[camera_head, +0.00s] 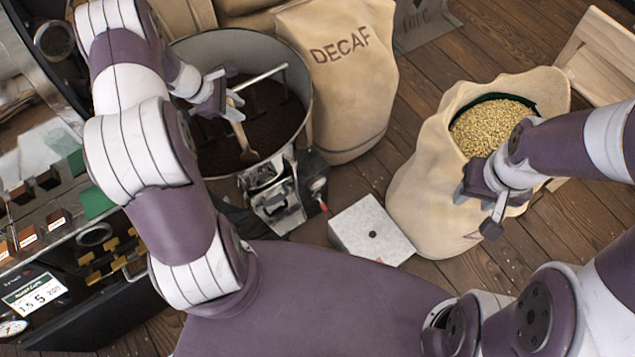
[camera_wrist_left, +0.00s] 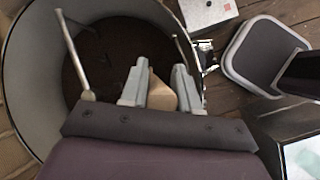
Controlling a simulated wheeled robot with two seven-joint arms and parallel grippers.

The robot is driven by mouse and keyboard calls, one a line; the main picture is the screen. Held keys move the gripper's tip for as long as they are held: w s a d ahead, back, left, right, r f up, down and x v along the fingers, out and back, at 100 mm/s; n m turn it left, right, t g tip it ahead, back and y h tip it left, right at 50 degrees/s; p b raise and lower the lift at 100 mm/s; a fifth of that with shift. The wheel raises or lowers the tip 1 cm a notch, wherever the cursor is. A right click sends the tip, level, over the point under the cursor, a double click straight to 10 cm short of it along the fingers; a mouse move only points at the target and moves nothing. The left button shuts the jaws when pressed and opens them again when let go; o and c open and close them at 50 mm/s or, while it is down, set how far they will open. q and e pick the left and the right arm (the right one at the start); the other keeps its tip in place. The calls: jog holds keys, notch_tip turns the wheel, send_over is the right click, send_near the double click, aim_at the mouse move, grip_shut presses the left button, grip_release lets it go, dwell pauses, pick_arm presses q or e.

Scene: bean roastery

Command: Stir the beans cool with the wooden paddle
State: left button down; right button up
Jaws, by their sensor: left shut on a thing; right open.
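The round metal cooling bin (camera_head: 299,134) stands at the upper left and holds dark brown beans (camera_head: 268,113); the beans also show in the left wrist view (camera_wrist_left: 110,50). My left gripper (camera_head: 236,106) is over the bin and shut on the wooden paddle (camera_head: 243,142). The paddle slants down, and its lower end is at the beans; I cannot tell how deep it goes. In the left wrist view the paddle's handle (camera_wrist_left: 162,95) sits between the two fingers. My right gripper (camera_head: 494,217) is open and empty in front of the sack of pale beans.
A metal stirring arm (camera_head: 262,77) crosses the bin. A sack marked DECAF (camera_head: 345,100) stands right beside it. An open sack (camera_head: 425,185) of pale beans (camera_head: 490,125) is at the right. A white box (camera_head: 371,230) sits on the wooden floor between. A roaster-side counter with samples (camera_head: 40,215) is at the left.

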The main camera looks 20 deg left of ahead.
pick_arm(q)
notch_tip(320, 180, up, 29)
jog(key=p, duration=2.3)
